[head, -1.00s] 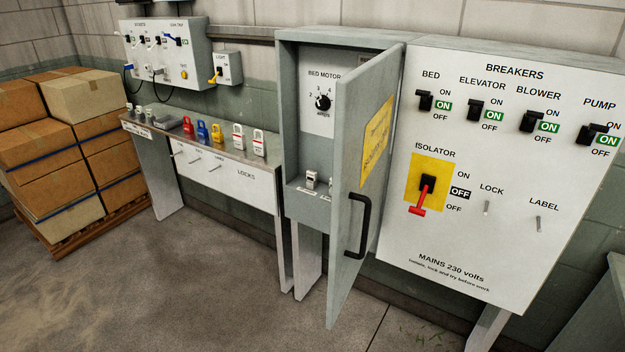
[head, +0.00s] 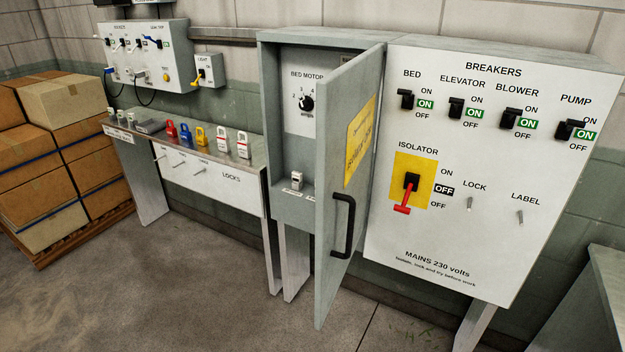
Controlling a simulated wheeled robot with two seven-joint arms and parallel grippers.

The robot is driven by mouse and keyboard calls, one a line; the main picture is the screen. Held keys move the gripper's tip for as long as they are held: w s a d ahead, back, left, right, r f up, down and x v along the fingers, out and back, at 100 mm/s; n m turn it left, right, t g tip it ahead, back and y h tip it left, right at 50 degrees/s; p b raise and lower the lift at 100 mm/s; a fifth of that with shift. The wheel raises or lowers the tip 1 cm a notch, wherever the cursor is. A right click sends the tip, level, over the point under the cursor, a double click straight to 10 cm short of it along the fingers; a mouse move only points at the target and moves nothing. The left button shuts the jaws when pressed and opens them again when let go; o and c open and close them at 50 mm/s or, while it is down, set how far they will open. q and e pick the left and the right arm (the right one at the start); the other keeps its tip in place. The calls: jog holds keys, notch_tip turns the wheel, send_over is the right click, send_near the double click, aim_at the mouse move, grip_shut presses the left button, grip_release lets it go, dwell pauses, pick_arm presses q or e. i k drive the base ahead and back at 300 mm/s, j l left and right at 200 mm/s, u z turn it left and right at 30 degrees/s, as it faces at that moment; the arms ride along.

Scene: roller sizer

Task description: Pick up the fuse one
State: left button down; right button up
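A small white fuse-like block (head: 296,180) stands on the shelf inside the open grey cabinet (head: 262,120), below the bed motor dial (head: 306,103). A label lies in front of it, too small to read, so I cannot tell if it is fuse one. The half-open cabinet door (head: 335,200) hides the right part of the shelf. More small pale pieces (head: 120,118) stand at the left end of the locks bench, too small to identify. Neither of my grippers is in view.
The door's black handle (head: 344,225) juts out in front. The breaker panel (head: 480,240) stands to the right, its red isolator handle (head: 403,208) beside OFF. The locks bench (head: 235,184) holds coloured padlocks. Strapped boxes (head: 60,150) stand left. The floor in front is clear.

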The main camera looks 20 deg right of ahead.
aim_at(297, 177)
jog(key=i+z, duration=0.1)
jog(key=z, duration=0.25)
jog(key=i+j+z, duration=0.1)
jog(key=z, duration=0.2)
jog(key=i+j+z, duration=0.1)
jog(key=z, duration=0.25)
jog(key=i, duration=0.05)
